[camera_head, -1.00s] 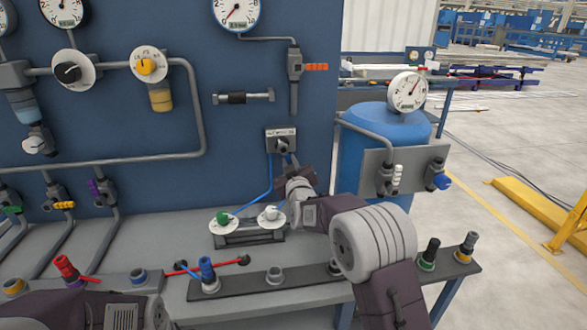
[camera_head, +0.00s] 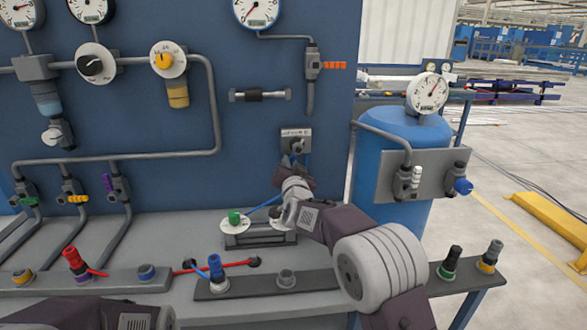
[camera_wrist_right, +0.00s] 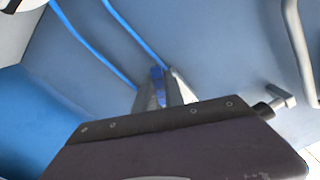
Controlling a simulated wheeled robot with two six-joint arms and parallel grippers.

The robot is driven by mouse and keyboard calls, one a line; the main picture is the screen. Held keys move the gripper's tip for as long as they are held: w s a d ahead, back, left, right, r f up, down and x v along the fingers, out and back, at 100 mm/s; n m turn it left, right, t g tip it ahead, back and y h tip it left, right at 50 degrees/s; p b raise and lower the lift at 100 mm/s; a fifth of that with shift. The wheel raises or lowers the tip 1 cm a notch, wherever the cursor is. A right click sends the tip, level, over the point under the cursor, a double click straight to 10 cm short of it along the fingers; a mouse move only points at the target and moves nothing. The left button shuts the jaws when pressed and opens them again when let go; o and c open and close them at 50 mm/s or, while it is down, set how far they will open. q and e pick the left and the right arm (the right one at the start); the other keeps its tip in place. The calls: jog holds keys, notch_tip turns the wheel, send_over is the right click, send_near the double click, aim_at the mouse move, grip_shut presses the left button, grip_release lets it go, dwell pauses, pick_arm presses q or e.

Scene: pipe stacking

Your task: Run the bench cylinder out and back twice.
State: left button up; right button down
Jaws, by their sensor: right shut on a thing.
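The bench cylinder (camera_head: 260,95), a black body with grey end brackets, is fixed level on the blue panel. One end, apparently of this cylinder (camera_wrist_right: 272,104), shows in the right wrist view. Below and right of it is a small valve plate (camera_head: 295,133) with a lever. My right gripper (camera_head: 297,162) reaches up to this valve. The fingers partly hide the valve. My left arm shows at the bottom left; its gripper is out of view.
Two round dials, one with a green knob (camera_head: 234,218), stand on the bench below the valve; my right arm partly covers the other. Blue hoses (camera_wrist_right: 130,35) run beside the fingers. A blue tank (camera_head: 405,150) stands to the right. Pipe fittings (camera_head: 215,270) line the bench's front.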

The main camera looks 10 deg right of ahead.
jog(key=shift+a+r+m, duration=0.2)
jog(key=shift+a+m, duration=0.25)
jog(key=shift+m, duration=0.55)
jog(key=shift+r, duration=0.1)
jog(key=c, duration=1.4)
grip_release()
jog(key=shift+c, duration=0.2)
jog(key=shift+s, duration=0.1)
jog(key=s, duration=0.9)
jog(key=shift+b, duration=0.45)
